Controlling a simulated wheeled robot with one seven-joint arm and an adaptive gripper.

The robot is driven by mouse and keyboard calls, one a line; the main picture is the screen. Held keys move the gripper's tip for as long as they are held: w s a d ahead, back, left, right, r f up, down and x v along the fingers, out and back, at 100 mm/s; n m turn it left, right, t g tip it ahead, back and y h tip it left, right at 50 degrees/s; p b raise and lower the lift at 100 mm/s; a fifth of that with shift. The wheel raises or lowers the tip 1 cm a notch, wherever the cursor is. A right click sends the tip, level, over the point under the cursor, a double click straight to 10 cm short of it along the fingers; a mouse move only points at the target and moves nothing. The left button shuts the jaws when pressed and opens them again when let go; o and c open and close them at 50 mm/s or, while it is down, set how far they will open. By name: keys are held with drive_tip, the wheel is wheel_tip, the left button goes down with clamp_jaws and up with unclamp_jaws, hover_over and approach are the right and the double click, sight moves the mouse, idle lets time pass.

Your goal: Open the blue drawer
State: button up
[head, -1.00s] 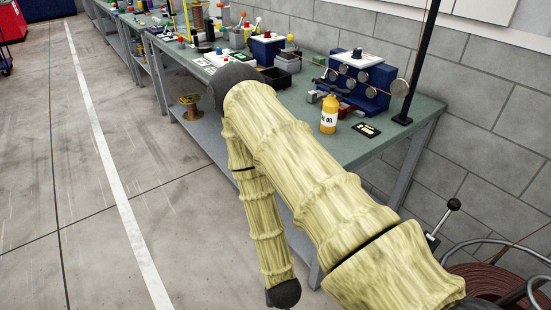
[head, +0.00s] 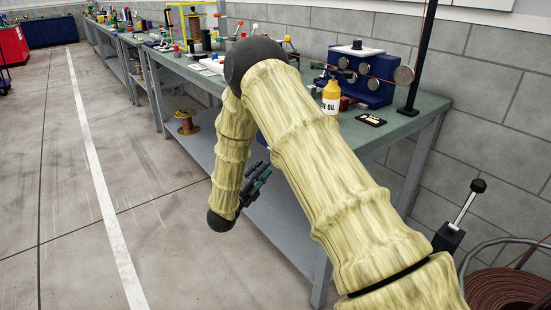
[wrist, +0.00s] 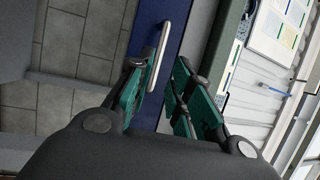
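The blue drawer (wrist: 178,30) fills the middle of the wrist view as a dark blue front with a long silver bar handle (wrist: 160,52). My gripper (wrist: 160,75) is open, with its green-padded fingers apart, one on each side of the handle in the picture. I cannot tell whether the fingertips touch the handle or stop short of it. In the head view my gripper (head: 254,186) shows beside the bench's front, low and partly hidden behind my arm. My arm hides most of the drawer there.
The green-topped bench (head: 403,122) carries a yellow oil bottle (head: 331,96), a blue roller device (head: 367,82) and a black card (head: 370,119). A spool (head: 187,122) sits on the lower shelf. A lever (head: 460,217) and coiled cable (head: 508,290) stand at right.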

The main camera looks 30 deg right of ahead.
drive_tip(key=x, duration=1)
drive_tip(key=shift+w+d, duration=0.1)
drive_tip(key=shift+w, duration=0.05)
clamp_jaws()
